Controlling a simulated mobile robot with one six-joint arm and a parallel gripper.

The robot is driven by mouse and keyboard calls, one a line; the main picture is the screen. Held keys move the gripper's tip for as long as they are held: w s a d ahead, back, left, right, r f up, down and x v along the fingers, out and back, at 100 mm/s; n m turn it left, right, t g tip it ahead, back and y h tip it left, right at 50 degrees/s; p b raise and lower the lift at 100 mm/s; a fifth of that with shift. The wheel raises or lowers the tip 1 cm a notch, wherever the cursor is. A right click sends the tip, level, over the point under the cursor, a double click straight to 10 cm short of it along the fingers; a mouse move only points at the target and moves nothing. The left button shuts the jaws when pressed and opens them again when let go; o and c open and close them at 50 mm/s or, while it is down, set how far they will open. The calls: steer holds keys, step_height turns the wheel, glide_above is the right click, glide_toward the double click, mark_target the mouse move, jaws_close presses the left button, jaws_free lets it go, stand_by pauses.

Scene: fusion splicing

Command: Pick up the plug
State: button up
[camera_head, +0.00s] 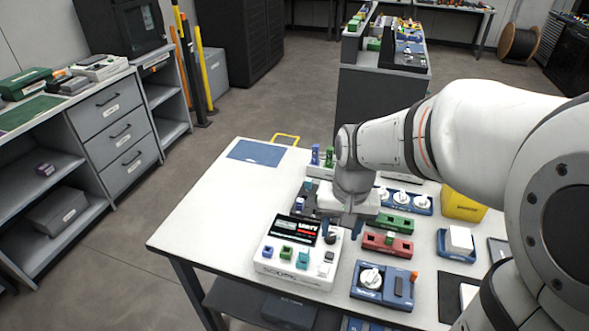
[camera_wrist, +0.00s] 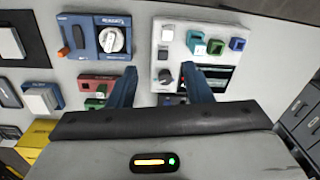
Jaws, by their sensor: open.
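My gripper (camera_head: 341,226) hangs over the table, pointing down, beside the back right of a white device (camera_head: 294,275) with a dark screen. I cannot tell which part is the plug. Small coloured connector-like blocks sit on the device's front: a blue one (camera_head: 268,252), a green one (camera_head: 286,253) and a teal one (camera_head: 304,259). A blue upright piece (camera_head: 315,155) and a green one (camera_head: 329,157) stand behind the gripper. A dark knob (camera_head: 330,238) is close to the fingers.
A blue box with a white dial (camera_head: 371,279) stands right of the device. A red block (camera_head: 387,244) and a green block (camera_head: 389,223) lie behind it. A yellow bin (camera_head: 462,206) is at the right.

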steer(key=m+g+p, duration=0.2)
glide_above(304, 248)
steer(key=w, duration=0.1)
step_height(304, 248, down, 4)
steer(key=f, duration=0.5)
steer(key=s+f+p, duration=0.1)
steer(key=f, duration=0.2)
steer(key=shift+f, duration=0.15)
steer(key=c, duration=0.9)
steer(key=shift+c, duration=0.2)
step_height(304, 248, up, 10)
steer(key=shift+r+b, duration=0.1)
steer(key=shift+b, duration=0.2)
